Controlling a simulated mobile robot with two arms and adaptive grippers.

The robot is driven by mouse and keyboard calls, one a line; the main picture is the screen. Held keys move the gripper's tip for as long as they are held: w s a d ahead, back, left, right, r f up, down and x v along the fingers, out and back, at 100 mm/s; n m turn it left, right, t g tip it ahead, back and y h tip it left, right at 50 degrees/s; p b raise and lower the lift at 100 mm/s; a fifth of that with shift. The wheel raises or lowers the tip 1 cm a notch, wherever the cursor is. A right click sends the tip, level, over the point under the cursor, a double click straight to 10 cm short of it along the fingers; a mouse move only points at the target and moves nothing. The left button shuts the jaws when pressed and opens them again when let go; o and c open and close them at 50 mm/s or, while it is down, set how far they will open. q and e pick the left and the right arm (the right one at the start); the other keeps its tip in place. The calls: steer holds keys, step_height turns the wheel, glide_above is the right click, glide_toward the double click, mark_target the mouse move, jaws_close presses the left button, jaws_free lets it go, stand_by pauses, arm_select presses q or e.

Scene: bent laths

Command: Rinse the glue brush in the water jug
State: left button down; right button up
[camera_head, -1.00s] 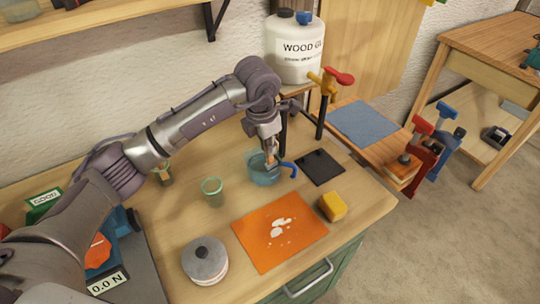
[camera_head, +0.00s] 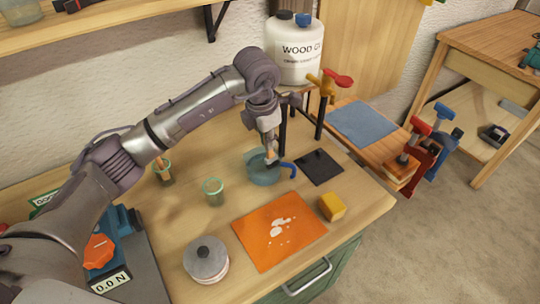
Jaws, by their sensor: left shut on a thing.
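The water jug (camera_head: 262,174) is a bluish clear vessel with a blue handle on its right side, standing on the bench. My left gripper (camera_head: 270,155) is over the jug, pointing down, shut on the glue brush (camera_head: 270,161). Only a short, light-brown piece of the brush shows below the fingers; its lower end is hidden in or behind the jug. I cannot tell how deep the bristles are. My right gripper does not show.
A green-rimmed glass (camera_head: 213,192) and another holding a stick (camera_head: 163,172) stand left of the jug. An orange mat (camera_head: 280,231) with white blobs, a yellow sponge (camera_head: 332,207), a lidded pot (camera_head: 206,260) and a dark plate (camera_head: 319,167) lie around. A white glue container (camera_head: 294,52) stands behind.

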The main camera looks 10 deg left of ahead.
arm_select(q)
steer(key=shift+r+p, duration=1.55)
steer(key=shift+r, duration=2)
